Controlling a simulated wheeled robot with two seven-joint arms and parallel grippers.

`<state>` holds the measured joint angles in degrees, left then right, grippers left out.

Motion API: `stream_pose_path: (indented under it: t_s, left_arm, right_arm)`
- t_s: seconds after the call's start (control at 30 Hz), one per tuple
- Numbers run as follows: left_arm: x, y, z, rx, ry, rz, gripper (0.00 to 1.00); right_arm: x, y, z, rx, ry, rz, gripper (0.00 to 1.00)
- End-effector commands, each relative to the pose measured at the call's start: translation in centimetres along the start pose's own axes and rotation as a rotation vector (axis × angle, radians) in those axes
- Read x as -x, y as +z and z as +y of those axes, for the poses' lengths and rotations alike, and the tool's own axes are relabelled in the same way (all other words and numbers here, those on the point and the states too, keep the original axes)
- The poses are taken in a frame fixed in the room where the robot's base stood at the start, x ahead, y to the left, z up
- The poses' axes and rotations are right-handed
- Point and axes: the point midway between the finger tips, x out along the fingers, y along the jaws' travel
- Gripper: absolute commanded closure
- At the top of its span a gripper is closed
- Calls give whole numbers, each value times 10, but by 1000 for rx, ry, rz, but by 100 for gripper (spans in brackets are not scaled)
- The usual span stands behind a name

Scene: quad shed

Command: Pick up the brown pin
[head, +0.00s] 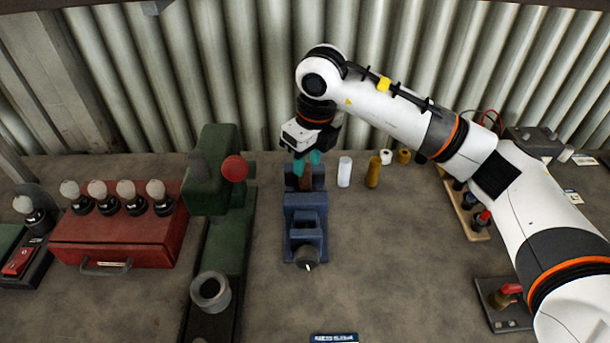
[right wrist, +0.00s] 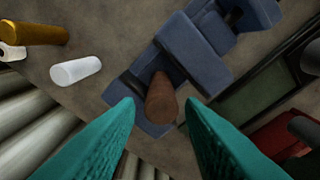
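The brown pin (right wrist: 161,100) stands in the blue vise (right wrist: 196,52), between its jaws, in the right wrist view. In the head view the vise (head: 305,214) is at the middle of the bench, and the pin (head: 305,183) shows only in part below my fingers. My right gripper (head: 307,160) is above the far end of the vise, pointing down. In the right wrist view its teal fingers (right wrist: 160,108) are apart, one on each side of the pin, with gaps between them and it. My left gripper is not in view.
A white cylinder (head: 344,172) and an ochre cylinder (head: 373,172) stand just right of the vise, with smaller ones behind. A green machine with a red knob (head: 234,169) stands close on the left, beside a red case (head: 115,238) with bulbs. Corrugated wall behind.

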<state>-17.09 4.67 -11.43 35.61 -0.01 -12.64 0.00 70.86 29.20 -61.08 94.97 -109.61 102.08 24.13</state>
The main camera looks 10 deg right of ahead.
Motion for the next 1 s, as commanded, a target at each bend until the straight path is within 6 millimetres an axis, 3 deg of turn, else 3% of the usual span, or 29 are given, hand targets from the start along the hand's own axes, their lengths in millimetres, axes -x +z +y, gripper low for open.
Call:
stream_pose_path:
  t_s: [0.03,0.2,0.47,0.7,1.0]
  left_arm:
    - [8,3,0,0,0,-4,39]
    - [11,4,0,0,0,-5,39]
    - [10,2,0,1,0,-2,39]
    - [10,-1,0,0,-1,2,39]
    - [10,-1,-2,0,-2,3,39]
  right_arm:
    - [-5,-1,-2,-1,-2,-5,65]
    - [-26,-1,-1,-1,-1,-2,65]
    - [-30,-2,-1,0,1,1,65]
    - [-30,-2,-1,0,1,1,100]
    - [-28,-2,-1,0,1,3,100]
